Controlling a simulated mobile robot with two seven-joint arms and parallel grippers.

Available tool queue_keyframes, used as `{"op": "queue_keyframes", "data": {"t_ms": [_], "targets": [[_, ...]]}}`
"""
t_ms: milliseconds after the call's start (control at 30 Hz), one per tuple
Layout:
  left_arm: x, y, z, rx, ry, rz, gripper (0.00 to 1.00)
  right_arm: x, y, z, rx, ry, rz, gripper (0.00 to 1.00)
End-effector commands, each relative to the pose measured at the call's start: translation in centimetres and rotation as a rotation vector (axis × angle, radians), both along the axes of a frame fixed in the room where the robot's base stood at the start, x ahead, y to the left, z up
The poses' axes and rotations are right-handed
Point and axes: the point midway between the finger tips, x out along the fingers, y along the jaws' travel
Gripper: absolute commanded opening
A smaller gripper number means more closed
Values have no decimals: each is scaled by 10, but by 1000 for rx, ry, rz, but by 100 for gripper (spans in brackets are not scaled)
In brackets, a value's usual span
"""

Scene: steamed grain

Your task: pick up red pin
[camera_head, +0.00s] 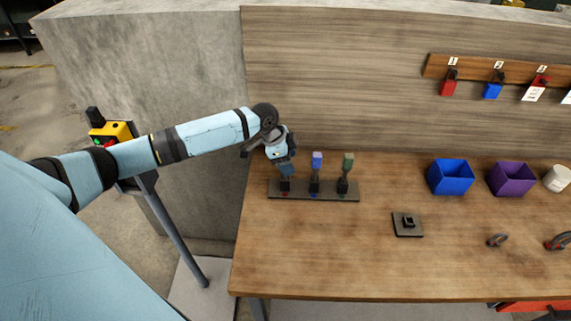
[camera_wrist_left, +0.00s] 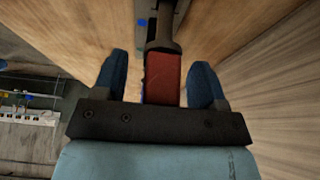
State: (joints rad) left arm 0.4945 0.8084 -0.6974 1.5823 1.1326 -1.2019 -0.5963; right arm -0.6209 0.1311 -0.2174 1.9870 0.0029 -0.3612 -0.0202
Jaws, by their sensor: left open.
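The red pin (camera_wrist_left: 163,78) stands between the two fingers of my left gripper (camera_wrist_left: 160,85) in the left wrist view, with a gap on each side. The gripper is open and has not closed on it. In the head view my left gripper (camera_head: 285,168) is over the left end of a dark rack (camera_head: 328,193) and hides the red pin's top. A blue pin (camera_head: 317,160) and a green pin (camera_head: 348,162) stand upright in the same rack, to the right. My right gripper is in neither view.
A small black square fixture (camera_head: 408,225) sits right of the rack. A blue bin (camera_head: 450,178), a purple bin (camera_head: 512,179) and a white cup (camera_head: 557,178) stand farther right. A wooden backboard rises behind the rack. The table's front middle is clear.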

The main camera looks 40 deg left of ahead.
Motion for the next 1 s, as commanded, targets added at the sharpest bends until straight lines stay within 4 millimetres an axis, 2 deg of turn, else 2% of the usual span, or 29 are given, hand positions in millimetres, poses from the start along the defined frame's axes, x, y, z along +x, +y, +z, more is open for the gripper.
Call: {"op": "queue_keyframes", "data": {"t_ms": [100, 367, 767, 1000], "targets": [[0, 0, 0, 0, 0, 0, 65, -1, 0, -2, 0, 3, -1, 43], [0, 0, 0, 0, 0, 0, 6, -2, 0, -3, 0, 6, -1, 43], [1, 0, 8, -1, -3, 0, 6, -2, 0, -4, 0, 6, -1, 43], [1, 0, 40, -1, -5, -1, 6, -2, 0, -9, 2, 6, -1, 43]]}}
